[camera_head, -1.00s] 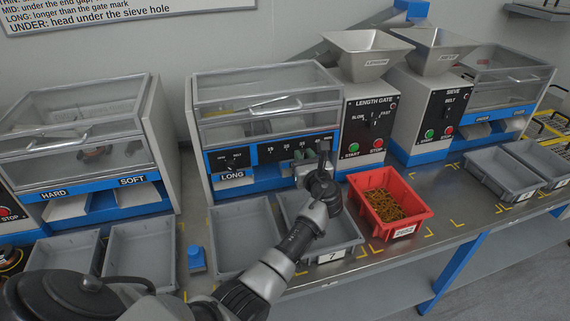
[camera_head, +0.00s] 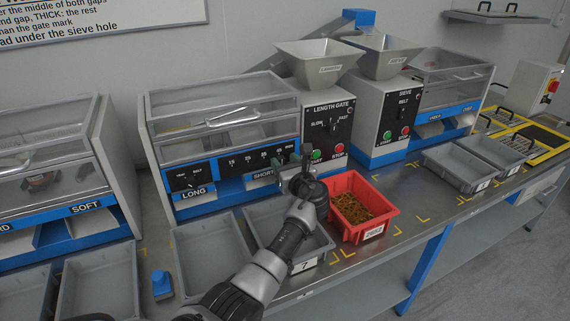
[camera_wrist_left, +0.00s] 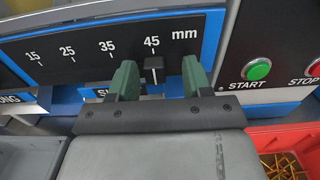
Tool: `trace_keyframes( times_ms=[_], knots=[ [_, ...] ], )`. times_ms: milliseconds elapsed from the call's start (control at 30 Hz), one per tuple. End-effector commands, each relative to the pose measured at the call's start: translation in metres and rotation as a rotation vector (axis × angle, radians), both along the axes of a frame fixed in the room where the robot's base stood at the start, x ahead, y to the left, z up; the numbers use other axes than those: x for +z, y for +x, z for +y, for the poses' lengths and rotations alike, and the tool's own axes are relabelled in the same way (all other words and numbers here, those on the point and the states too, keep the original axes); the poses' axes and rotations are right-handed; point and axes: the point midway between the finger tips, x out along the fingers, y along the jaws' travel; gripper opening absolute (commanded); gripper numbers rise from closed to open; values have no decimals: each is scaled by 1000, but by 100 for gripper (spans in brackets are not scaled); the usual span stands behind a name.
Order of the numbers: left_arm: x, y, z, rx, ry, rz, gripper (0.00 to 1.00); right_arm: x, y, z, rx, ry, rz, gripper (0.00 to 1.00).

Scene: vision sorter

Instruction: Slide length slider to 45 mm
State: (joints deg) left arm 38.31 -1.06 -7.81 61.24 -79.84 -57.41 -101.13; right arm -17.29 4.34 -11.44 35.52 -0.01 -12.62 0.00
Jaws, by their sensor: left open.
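The length slider's dark knob (camera_wrist_left: 154,66) sits right under the 45 mark on the black scale panel (camera_wrist_left: 85,50) in the left wrist view. My left gripper (camera_wrist_left: 159,78) is open, with one green finger on each side of the knob. A gap shows between the knob and each finger; the gap to the right finger is a little wider. In the head view my left gripper (camera_head: 298,163) is at the right end of the scale panel (camera_head: 248,161) and hides the knob. My right gripper is in neither view.
The green START button (camera_wrist_left: 257,69) and red STOP button (camera_head: 339,149) are right of the scale. Below are a grey bin (camera_head: 210,262) and a red bin (camera_head: 345,228) of small brownish pieces. A blue rail runs below the scale, near the fingers.

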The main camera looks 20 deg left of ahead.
Motion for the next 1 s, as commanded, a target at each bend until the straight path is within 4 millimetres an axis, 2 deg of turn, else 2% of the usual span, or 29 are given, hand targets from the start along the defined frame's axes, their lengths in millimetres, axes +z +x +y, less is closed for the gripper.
trace_keyframes(
  times_ms=[167,500,700,1000],
  knots=[
    [0,-5,-6,0,1,1,49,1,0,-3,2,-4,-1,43],
    [0,-46,-55,-3,-1,1,49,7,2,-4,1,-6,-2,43],
    [0,-64,-77,-3,0,0,49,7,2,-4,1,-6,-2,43],
    [0,-70,-83,0,1,1,49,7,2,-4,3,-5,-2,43]
  ],
)
